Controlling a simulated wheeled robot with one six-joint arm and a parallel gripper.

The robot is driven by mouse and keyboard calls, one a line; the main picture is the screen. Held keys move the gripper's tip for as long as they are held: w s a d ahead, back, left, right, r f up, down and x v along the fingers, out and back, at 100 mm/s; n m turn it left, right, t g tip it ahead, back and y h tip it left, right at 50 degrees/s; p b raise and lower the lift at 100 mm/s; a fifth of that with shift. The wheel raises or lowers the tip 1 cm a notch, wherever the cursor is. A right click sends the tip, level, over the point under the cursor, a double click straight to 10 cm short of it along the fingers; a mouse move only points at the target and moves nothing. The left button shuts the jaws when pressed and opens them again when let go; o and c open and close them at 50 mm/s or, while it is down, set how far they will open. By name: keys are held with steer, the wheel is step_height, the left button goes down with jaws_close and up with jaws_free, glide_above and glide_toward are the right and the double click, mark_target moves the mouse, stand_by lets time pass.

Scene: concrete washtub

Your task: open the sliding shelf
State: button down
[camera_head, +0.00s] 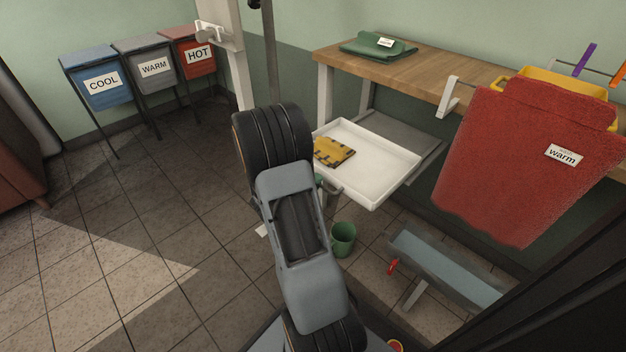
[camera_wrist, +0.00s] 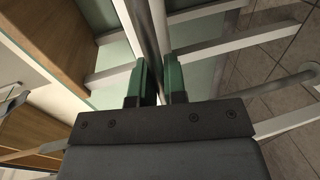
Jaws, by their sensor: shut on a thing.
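The sliding shelf (camera_head: 383,172) is a white shallow tray under the wooden bench. It stands pulled out from under the bench top, with a yellow-and-black cloth (camera_head: 334,151) lying in it. My gripper (camera_wrist: 159,80) has green fingertips, closed on a grey metal bar (camera_wrist: 147,28), which looks like the shelf's handle. In the head view, my arm hides most of the gripper, and the handle (camera_head: 331,188) shows only in part at the tray's near edge.
The wooden bench (camera_head: 430,72) carries a folded green cloth (camera_head: 378,46). A red towel (camera_head: 530,165) hangs at right. A green bucket (camera_head: 343,239) and a grey trough (camera_head: 445,270) stand below. COOL, WARM and HOT bins line the back left; the left floor is clear.

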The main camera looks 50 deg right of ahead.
stand_by(0.3)
steer(key=c, duration=1.2)
jaws_free()
steer(key=shift+a, duration=0.1)
steer(key=p+v, duration=0.3)
steer(key=v, duration=1)
steer(key=shift+a+r+p, duration=0.1)
steer(key=shift+a+p, duration=0.25)
steer(key=s+a+r+t+y+p, duration=0.1)
steer(key=a+r+y+p, duration=0.4)
steer(key=r+p, duration=0.6)
steer(key=s+a+r+t+y+p, duration=0.2)
steer(key=a+r+y+p, duration=0.3)
steer(key=r+p, duration=0.7)
steer(key=s+a+r+n+t+y+p, duration=0.1)
steer(key=a+r+y+p, duration=0.4)
steer(key=r, duration=1.9)
steer(key=shift+s+a+r+t+y+p, duration=0.1)
steer(key=shift+s+a+t+y+p, duration=0.1)
steer(key=shift+a+p, duration=0.75)
steer(key=shift+s+a+r+t+y+p, duration=0.15)
steer(key=shift+s+a+p, duration=0.15)
steer(key=shift+p, duration=1.2)
steer(key=shift+s+a+t+y+p, duration=0.15)
steer(key=shift+a+p, duration=0.55)
steer(key=shift+p, duration=0.55)
